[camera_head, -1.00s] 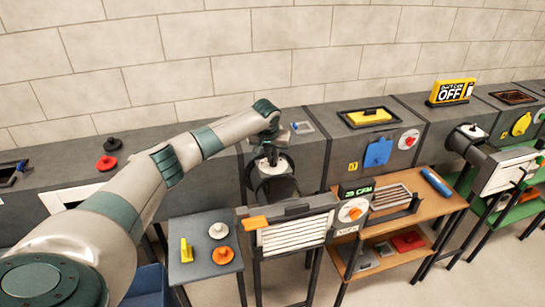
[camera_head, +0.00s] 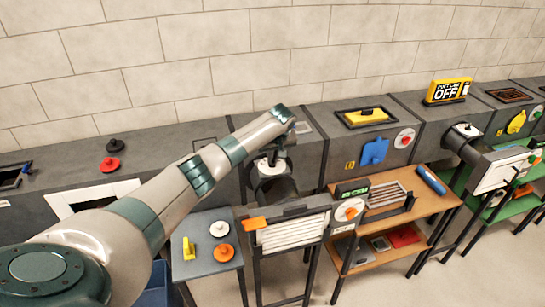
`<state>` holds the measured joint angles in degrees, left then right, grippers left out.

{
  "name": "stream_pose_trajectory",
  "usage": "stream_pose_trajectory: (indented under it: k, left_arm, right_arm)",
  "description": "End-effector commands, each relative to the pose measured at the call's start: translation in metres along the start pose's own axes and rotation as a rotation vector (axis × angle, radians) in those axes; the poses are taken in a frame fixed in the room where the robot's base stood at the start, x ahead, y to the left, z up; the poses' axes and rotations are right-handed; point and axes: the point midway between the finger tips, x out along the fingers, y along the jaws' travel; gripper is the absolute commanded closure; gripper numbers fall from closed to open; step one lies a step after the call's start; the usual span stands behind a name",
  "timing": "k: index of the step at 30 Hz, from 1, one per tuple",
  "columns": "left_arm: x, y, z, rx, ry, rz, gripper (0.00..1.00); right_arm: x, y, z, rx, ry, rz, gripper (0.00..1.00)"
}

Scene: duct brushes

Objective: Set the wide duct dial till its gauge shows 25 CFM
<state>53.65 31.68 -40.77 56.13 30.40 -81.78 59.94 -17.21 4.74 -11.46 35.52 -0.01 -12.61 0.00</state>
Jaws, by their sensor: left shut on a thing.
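The wide duct (camera_head: 272,183) is a dark round pipe behind a white louvred vent. Its dial (camera_head: 270,166) is a white disc with a dark knob on top of the pipe. My left gripper (camera_head: 271,157) points down and is shut on the dial's knob; the arm covers part of the fingers. The gauge (camera_head: 352,191) is a small black box with green digits above the vent's right end. Its digits are too small to read surely. My right gripper is not in view.
A small grey table (camera_head: 205,262) with yellow, white and orange parts stands left of the vent (camera_head: 292,232). A wooden shelf (camera_head: 430,208) with a blue cylinder stands right. Grey duct boxes line the wall behind. An orange handle (camera_head: 254,224) sticks out near the vent.

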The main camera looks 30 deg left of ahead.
Motion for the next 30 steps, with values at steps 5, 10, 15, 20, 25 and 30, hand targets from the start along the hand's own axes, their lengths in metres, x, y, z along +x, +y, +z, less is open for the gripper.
stream_pose_trajectory:
  k: [5, 10, 15, 20, 25, 30]
  left_arm:
    - [-0.001, 0.000, -0.001, -0.005, 0.003, -0.001, 1.00]
    - [-0.001, 0.000, -0.002, -0.004, 0.003, -0.001, 1.00]
    - [-0.001, 0.000, -0.001, -0.003, 0.002, -0.001, 0.72]
    - [0.000, 0.000, -0.001, -0.003, 0.002, -0.001, 0.72]
    - [-0.002, 0.000, -0.001, -0.003, 0.001, 0.000, 0.72]
    - [-0.011, 0.001, -0.001, -0.003, 0.002, 0.001, 0.72]
  right_arm:
    - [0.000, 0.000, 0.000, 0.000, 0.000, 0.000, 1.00]
    - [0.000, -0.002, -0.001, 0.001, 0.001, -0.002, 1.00]
    - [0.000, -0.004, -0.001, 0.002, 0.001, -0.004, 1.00]
    - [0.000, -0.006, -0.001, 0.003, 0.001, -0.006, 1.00]
    - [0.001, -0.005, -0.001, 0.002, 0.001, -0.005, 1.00]
    - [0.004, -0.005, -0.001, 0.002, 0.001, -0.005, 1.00]
